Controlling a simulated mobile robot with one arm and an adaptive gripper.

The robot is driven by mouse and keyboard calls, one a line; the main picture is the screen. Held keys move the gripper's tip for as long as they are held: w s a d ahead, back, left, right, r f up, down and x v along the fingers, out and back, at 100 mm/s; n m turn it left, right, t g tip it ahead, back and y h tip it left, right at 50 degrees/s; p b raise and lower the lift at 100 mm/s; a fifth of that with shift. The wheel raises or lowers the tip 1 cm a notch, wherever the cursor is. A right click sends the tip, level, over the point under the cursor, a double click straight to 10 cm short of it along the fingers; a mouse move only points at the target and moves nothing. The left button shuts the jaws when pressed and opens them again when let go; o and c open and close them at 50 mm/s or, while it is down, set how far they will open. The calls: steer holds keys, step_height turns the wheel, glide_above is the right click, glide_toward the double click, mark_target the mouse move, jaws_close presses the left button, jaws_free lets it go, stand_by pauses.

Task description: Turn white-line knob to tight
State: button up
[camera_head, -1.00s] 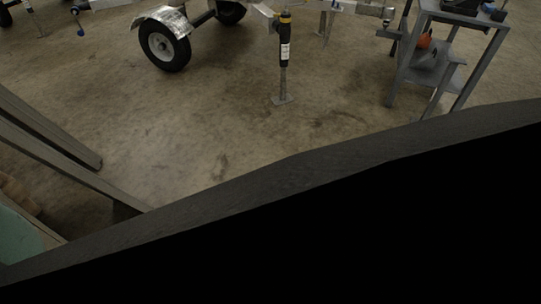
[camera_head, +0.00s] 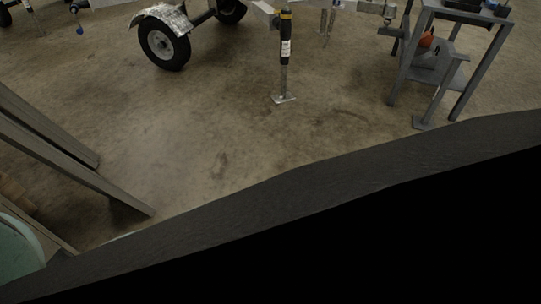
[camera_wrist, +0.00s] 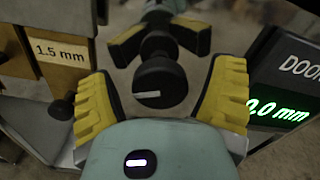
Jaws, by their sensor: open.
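The knob (camera_wrist: 160,84) is round and black with a white line across its face, in the middle of the wrist view. The line lies nearly level, tilted slightly up to the right. My gripper (camera_wrist: 161,100) shows its yellow ribbed fingers, one on each side of the knob, spread apart. Gaps show between the fingers and the knob; I cannot tell the distance in depth. Behind the knob is a dark stem with yellow-and-black arms. The head view shows neither the knob nor my gripper.
A block labelled 1.5 mm (camera_wrist: 62,50) stands left and a green-lit display (camera_wrist: 285,95) stands right, both close to my fingers. In the head view, a trailer wheel (camera_head: 164,44), a jack stand (camera_head: 286,55) and a grey metal stand (camera_head: 465,60) surround open concrete floor.

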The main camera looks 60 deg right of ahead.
steer(key=shift+c, duration=0.2)
steer(key=c, duration=1.2)
steer(key=shift+o, duration=0.2)
